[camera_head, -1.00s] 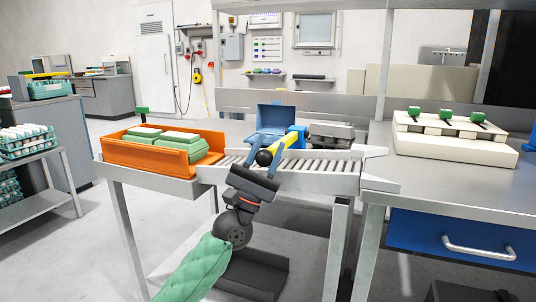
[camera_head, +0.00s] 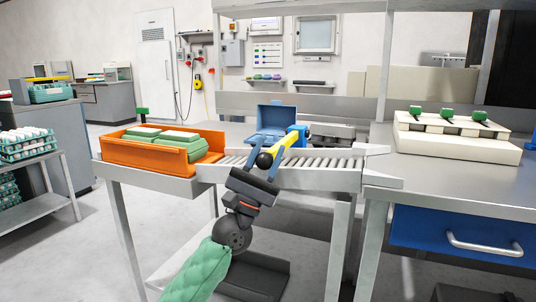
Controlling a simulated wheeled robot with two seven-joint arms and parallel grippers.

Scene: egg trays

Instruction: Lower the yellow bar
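The yellow bar (camera_head: 288,143) is tilted, with its upper end by a blue machine part (camera_head: 300,131) at the back of the roller conveyor (camera_head: 325,165). A black round knob (camera_head: 264,160) is at its lower left end. My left gripper (camera_head: 265,157) reaches up from below, with one finger on each side of the knob. The fingers sit close to the knob, but I cannot tell whether they press on it. My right gripper is not in view.
An orange tray (camera_head: 112,152) with green egg cartons (camera_head: 178,140) stands left of the conveyor. An open blue box (camera_head: 272,117) is behind it. A white block with green clips (camera_head: 455,146) stands on the right table. A blue drawer (camera_head: 420,222) is below.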

